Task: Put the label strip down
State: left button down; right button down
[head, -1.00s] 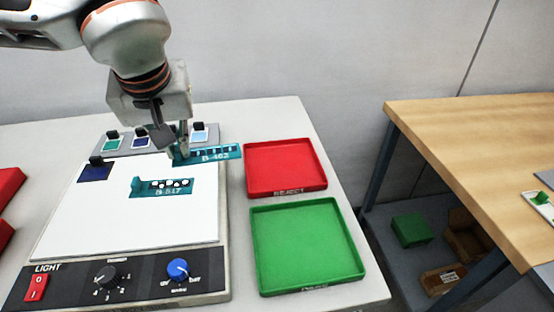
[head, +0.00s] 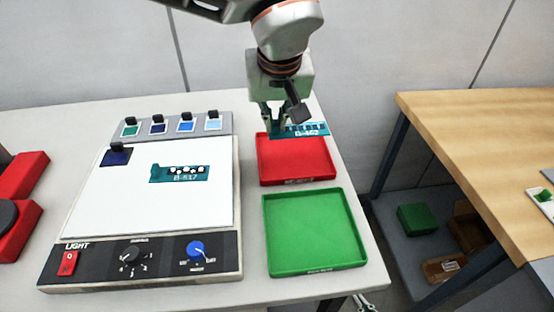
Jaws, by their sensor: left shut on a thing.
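My left gripper (head: 282,116) is shut on a teal label strip (head: 306,131) with pale lettering. It holds the strip over the back part of the red tray (head: 297,181), and the strip reaches a little past the tray's right side. I cannot tell how high above the tray the strip is. A second teal strip (head: 181,174) lies on the white light panel (head: 150,215). The green tray (head: 316,269) stands in front of the red one and is empty. My right gripper is not seen.
Colour sample cards (head: 186,123) stand in a grey rack behind the light panel, and a dark blue card (head: 116,155) lies on its back left corner. Red objects (head: 22,176) are at the left. A wooden table (head: 480,140) stands across a gap at the right.

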aim_at(275, 167)
pick_arm(q)
notch_tip(275, 167, down, 11)
jog(key=shift+b, duration=0.4)
jog(key=shift+f, duration=0.15)
jog(key=c, duration=2.2)
grip_release()
jog(key=shift+o, duration=0.2)
